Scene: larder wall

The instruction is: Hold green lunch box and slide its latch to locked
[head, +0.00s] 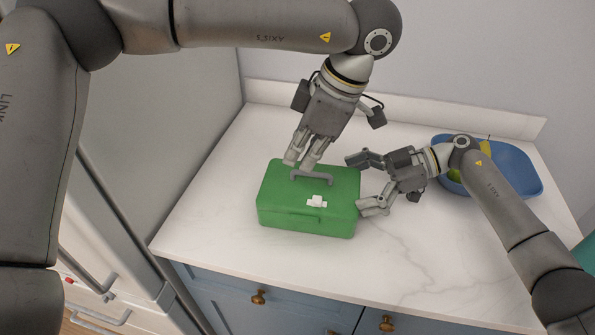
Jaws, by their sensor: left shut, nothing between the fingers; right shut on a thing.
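The green lunch box (285,195) sits closed on the white counter, with a grey handle (325,181) on its lid. The white latch (317,201) is at the lid's front edge; I cannot tell its slide position for sure. My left gripper (300,163) points down at the back of the lid, just behind the handle. It is shut with nothing in it; whether it touches the lid is unclear. My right gripper (357,184) comes from the right and is shut on the lunch box at its right end, one finger toward the back, one toward the front.
A blue bowl (518,180) with yellow and green fruit stands at the back right, partly behind my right arm. A low backsplash (410,118) runs along the wall. Blue drawers with brass knobs (258,297) are below the counter. The counter left of the box is clear.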

